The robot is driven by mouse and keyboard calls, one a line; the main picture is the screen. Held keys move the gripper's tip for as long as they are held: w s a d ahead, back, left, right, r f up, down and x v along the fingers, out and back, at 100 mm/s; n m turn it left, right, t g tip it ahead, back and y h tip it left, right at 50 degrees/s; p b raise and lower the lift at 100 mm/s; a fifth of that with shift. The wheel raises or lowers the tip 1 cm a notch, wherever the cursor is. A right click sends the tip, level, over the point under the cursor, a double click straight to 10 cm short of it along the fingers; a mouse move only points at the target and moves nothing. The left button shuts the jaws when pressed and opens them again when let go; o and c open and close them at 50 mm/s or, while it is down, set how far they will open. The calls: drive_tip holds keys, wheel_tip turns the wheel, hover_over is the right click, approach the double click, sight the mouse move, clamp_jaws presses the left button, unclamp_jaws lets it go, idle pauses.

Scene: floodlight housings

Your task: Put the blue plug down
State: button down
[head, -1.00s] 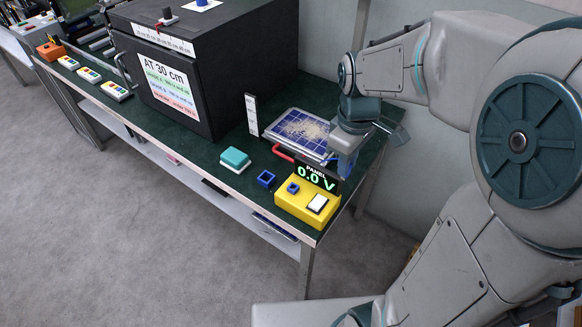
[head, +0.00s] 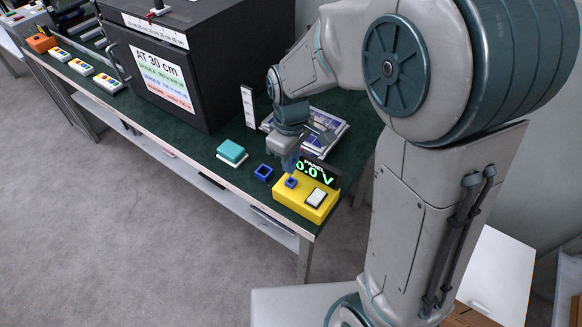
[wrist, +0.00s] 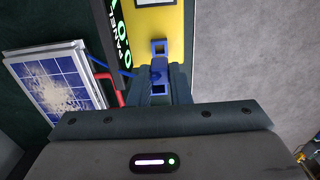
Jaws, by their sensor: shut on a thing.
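My gripper (head: 289,163) is shut on the blue plug (wrist: 158,66), just above the yellow panel box (head: 318,210). In the wrist view the plug sits between the fingers, close to the blue socket (wrist: 160,46) on the yellow box. A thin blue lead (wrist: 125,74) runs from the plug to the left. In the head view the socket (head: 290,182) is right under the fingertips; I cannot tell whether the plug touches it. An empty-looking square blue holder (head: 263,173) stands on the bench left of the yellow box. The display (head: 315,172) is partly hidden by my gripper.
The solar panel (wrist: 58,84) lies behind the gripper, with a red handle-like part (wrist: 107,84) beside it. A teal block on a white base (head: 232,152) stands to the left. A large black box (head: 205,70) stands behind. The bench's front edge is close.

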drive_tip(key=shift+f, duration=1.95)
drive_tip(key=shift+f, duration=0.2)
drive_tip(key=c, duration=1.3)
unclamp_jaws()
drive_tip(key=shift+c, duration=0.2)
drive_tip(key=shift+r, duration=0.1)
